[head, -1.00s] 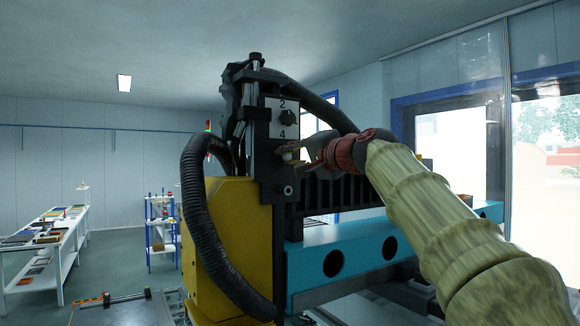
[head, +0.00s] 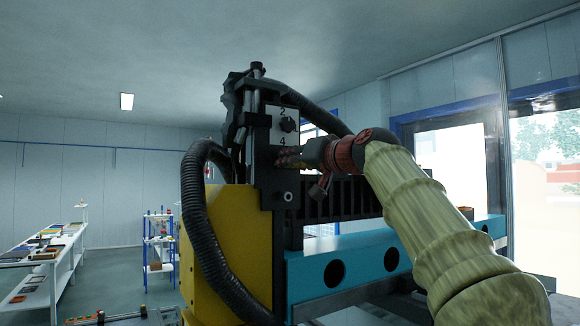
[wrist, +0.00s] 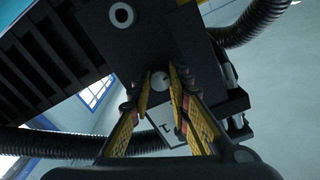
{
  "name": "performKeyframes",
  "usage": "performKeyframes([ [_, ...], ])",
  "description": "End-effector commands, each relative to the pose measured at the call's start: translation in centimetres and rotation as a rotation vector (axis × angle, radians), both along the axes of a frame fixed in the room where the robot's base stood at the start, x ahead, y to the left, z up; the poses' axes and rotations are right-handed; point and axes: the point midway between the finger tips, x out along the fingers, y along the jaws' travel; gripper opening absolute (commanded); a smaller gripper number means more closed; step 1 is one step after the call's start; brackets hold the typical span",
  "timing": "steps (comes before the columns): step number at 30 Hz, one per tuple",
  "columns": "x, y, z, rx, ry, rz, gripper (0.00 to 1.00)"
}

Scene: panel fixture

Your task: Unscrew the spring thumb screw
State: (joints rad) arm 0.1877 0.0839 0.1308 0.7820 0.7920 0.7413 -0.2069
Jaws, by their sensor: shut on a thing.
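The spring thumb screw (wrist: 160,81) shows in the wrist view as a small round grey end on the black block, between my fingertips. My gripper (wrist: 161,73) has its two yellow fingers on either side of it, shut on it. In the head view my gripper (head: 283,157) reaches in from the right to the black block (head: 268,178), just below the plate marked 2 and 4. The screw itself is hidden by the fingers there.
A dark knob (head: 288,124) sits on the white plate just above my gripper. A thick black hose (head: 196,240) loops at the left beside the yellow housing (head: 228,225). A teal beam (head: 365,261) runs below my arm.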

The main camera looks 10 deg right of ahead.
Motion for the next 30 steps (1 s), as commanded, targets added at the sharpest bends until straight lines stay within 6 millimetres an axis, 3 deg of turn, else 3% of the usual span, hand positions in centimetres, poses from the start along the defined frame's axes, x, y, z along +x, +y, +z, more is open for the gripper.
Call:
performKeyframes([
  [16, 0.31, 0.01, -0.65, -0.024, 0.005, 0.002, 0.00],
  [17, 0.31, 0.01, -0.66, -0.024, 0.005, 0.002, 0.20],
  [26, 0.17, -0.01, -0.35, -0.023, -0.001, 0.002, 0.37],
  [30, 0.13, 0.00, -0.25, -0.022, -0.003, 0.001, 0.38],
])
